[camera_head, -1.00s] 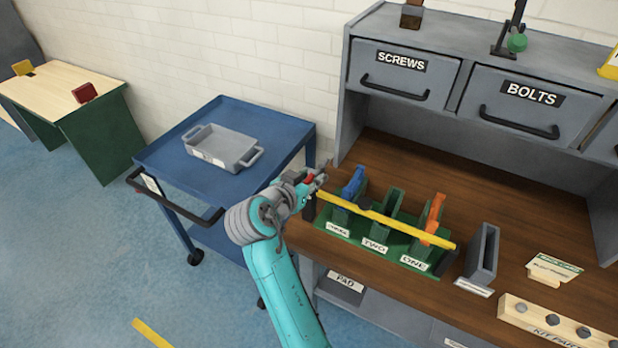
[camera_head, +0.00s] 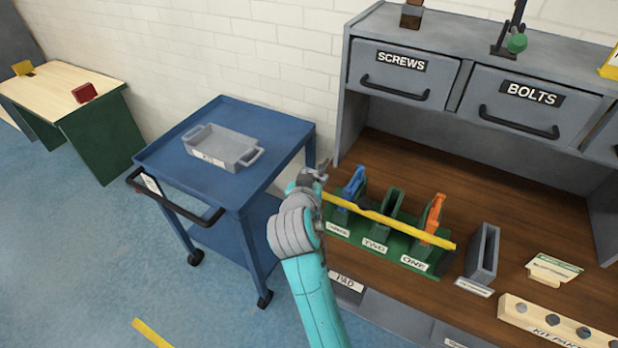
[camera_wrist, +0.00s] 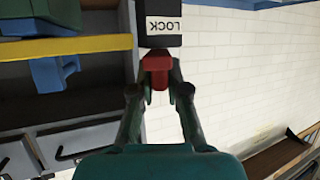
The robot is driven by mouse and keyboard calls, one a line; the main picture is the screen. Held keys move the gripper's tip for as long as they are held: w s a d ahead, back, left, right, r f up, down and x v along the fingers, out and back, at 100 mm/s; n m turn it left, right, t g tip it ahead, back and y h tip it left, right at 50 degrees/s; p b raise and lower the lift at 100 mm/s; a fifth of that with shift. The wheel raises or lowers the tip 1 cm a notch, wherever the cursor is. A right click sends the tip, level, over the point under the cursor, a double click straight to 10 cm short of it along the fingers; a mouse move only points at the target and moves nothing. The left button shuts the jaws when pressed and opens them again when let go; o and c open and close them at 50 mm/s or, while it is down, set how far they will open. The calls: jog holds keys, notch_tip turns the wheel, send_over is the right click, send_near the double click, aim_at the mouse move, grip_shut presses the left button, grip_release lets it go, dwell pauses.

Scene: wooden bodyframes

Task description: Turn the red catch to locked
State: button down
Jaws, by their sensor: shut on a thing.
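The red catch (camera_wrist: 158,66) shows in the wrist view, directly below a black block with a white LOCK label (camera_wrist: 163,25). My gripper (camera_wrist: 159,76) is shut on the red catch, one finger on each side of it. In the head view my gripper (camera_head: 321,173) is at the left end of the yellow bar (camera_head: 390,222), and it hides the catch. The yellow bar lies across the front of the green rack (camera_head: 388,245), which has slots labelled TWO and ONE. The catch's exact turn is hard to tell.
A blue piece (camera_head: 354,186) and an orange piece (camera_head: 433,218) stand in the rack behind the bar. A grey slotted holder (camera_head: 484,254) is to the right. A blue cart (camera_head: 180,165) with a grey tray (camera_head: 222,163) stands left of the bench.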

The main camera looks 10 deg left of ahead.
jog(key=n+g+y, duration=0.1)
jog(key=n+y, duration=0.2)
jog(key=n+g+y, duration=0.1)
jog(key=n+y, duration=0.2)
jog(key=y, duration=0.1)
jog(key=shift+d, duration=0.15)
jog(key=shift+n+g+y, duration=1.8)
jog(key=shift+n+g, duration=0.2)
jog(key=shift+n, duration=0.2)
jog(key=shift+f, duration=0.1)
jog(key=c, duration=1.2)
grip_release()
jog(key=shift+o, duration=0.2)
jog(key=shift+s, duration=0.1)
jog(key=v, duration=1.1)
jog(key=shift+s+d, duration=0.2)
jog(key=shift+d, duration=0.1)
